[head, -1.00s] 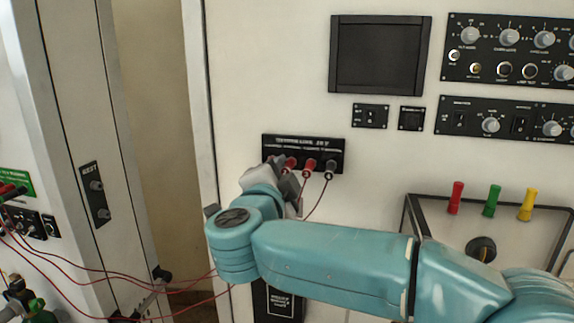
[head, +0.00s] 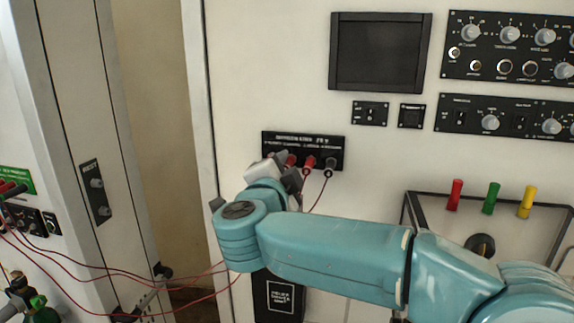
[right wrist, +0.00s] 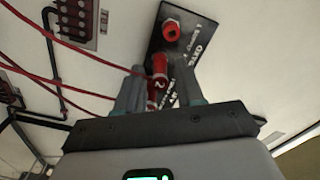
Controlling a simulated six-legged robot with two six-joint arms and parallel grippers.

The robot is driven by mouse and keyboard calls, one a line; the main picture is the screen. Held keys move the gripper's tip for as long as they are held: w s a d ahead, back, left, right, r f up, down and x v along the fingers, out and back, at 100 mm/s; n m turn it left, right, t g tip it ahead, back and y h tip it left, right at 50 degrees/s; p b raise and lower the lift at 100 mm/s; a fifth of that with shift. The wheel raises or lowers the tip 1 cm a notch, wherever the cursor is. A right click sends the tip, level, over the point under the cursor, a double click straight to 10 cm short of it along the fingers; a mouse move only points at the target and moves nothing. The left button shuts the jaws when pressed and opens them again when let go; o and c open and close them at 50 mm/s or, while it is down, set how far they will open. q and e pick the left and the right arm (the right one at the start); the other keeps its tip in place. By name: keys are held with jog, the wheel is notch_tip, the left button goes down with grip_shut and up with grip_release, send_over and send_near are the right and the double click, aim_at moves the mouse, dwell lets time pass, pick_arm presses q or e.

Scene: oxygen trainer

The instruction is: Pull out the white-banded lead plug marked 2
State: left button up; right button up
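The black socket panel (head: 335,143) is on the white wall, with red plugs in a row and a dark plug (head: 330,165) at its right end. One red plug (head: 309,163) shows clear of my fingers; another (head: 291,160) is partly hidden behind them. My right gripper (head: 287,167) is at the panel. In the right wrist view, a red plug marked 2 (right wrist: 159,82) stands between my right fingers (right wrist: 160,92), with apparent gaps beside it. Its white band is not clear. My left gripper is not in view.
A second red plug or socket (right wrist: 172,36) is just beyond the fingers. Red leads (head: 110,271) hang across the lower left. A case with red, green and yellow posts (head: 491,199) is at the right. A dark screen (head: 380,52) is above.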

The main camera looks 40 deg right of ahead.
grip_shut()
jog(key=shift+s+a, duration=0.1)
jog(key=shift+b+v, duration=0.3)
jog(key=shift+v, duration=2)
jog(key=shift+s, duration=0.1)
